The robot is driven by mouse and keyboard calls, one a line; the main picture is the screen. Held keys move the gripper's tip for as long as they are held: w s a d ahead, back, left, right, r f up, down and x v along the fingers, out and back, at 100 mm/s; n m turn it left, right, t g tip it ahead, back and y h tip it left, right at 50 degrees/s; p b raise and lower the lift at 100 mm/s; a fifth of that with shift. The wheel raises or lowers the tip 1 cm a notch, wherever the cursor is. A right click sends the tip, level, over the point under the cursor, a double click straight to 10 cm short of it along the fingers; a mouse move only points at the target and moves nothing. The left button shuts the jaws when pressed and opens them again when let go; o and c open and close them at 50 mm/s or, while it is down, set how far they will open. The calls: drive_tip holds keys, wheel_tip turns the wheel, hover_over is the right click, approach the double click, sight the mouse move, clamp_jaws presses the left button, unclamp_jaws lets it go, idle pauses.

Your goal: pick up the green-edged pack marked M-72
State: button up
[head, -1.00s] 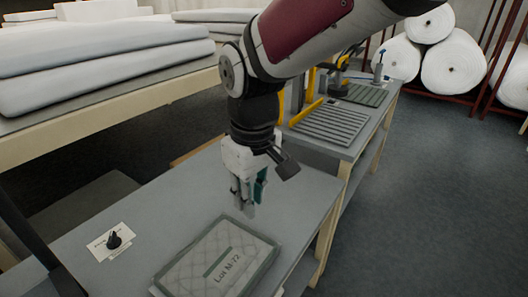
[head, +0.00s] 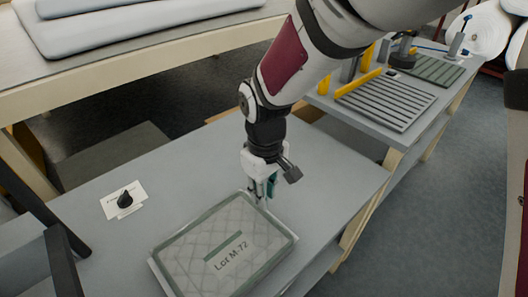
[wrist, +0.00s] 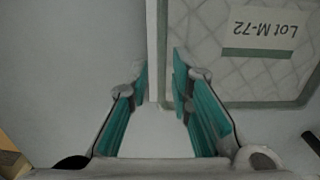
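The pack marked "Lot M-72" (head: 200,255) is a flat, quilted grey-white slab with a green edge, lying on the grey table (head: 130,235). Its label faces up. My gripper (head: 262,196) points down at the pack's far edge. In the wrist view, my gripper (wrist: 160,78) is open, with teal finger pads apart. One edge of the pack (wrist: 215,75) runs up between the fingertips, the right finger overlapping the pack and the left finger outside it. I cannot tell whether either finger touches it.
A small black knob-like thing (head: 125,200) sits on a white card (head: 110,205) left of the pack. A second table at the right holds a slatted grey tray (head: 385,100) and yellow fittings. Thick white pads (head: 120,30) lie on the bench behind. The table around the pack is mostly clear.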

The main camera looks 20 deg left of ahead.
drive_tip(key=shift+s+f+b, duration=0.2)
drive_tip(key=shift+f+b, duration=0.1)
drive_tip(key=shift+f, duration=2.55)
clamp_jaws()
